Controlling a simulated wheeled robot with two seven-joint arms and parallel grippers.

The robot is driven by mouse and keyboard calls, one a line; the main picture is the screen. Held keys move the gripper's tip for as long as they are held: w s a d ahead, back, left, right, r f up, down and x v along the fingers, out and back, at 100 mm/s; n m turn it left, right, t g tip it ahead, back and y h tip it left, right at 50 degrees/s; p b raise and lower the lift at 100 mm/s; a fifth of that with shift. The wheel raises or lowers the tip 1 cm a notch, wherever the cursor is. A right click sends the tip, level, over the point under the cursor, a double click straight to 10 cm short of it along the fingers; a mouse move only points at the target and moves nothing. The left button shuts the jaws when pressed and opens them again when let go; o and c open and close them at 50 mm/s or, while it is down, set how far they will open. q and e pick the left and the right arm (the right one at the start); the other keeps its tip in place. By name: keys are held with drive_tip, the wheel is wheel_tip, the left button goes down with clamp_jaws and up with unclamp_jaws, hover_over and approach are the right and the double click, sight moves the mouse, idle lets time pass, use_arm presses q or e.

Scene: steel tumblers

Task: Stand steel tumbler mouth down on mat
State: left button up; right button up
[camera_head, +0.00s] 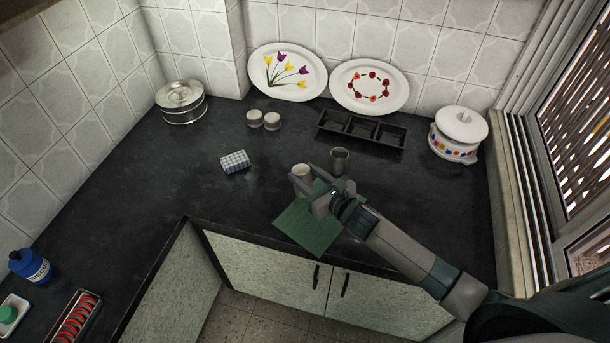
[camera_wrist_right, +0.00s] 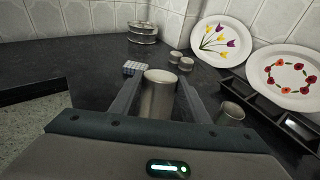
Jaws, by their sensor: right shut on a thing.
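My right gripper (camera_head: 305,178) is shut on a steel tumbler (camera_head: 301,170), with one finger on each side of it. In the wrist view the held tumbler (camera_wrist_right: 158,98) looks roughly upright between the fingers. Its upper end is pale; I cannot tell whether this is the mouth or the base. The green mat (camera_head: 309,232) lies at the counter's front edge, partly under my gripper and arm. The tumbler appears near the mat's far edge; its height above the counter is unclear. A second steel tumbler (camera_head: 340,161) stands mouth up just to the right. My left gripper is out of view.
A checked block (camera_head: 235,162) lies to the left. Two small pale pots (camera_head: 263,119), a dark divided tray (camera_head: 361,130), a lidded white pot (camera_head: 458,135), a round steel tin (camera_head: 181,102) and two plates stand behind. The counter's left middle is clear.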

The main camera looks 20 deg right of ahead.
drive_tip(key=shift+w+d+f, duration=0.15)
drive_tip(key=shift+w, duration=0.05)
drive_tip(key=shift+s, duration=0.1)
drive_tip(key=shift+f+b, duration=0.45)
use_arm(q)
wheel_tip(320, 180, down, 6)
drive_tip(key=b, duration=0.5)
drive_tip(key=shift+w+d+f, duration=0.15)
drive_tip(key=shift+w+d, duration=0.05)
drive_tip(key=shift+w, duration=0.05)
use_arm(e)
drive_tip(key=shift+f, duration=3.5)
use_arm(q)
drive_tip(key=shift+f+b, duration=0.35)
drive_tip(key=shift+b, duration=0.2)
use_arm(e)
drive_tip(key=shift+f, duration=0.4)
drive_tip(key=o, duration=2)
drive_tip(key=shift+o, duration=0.2)
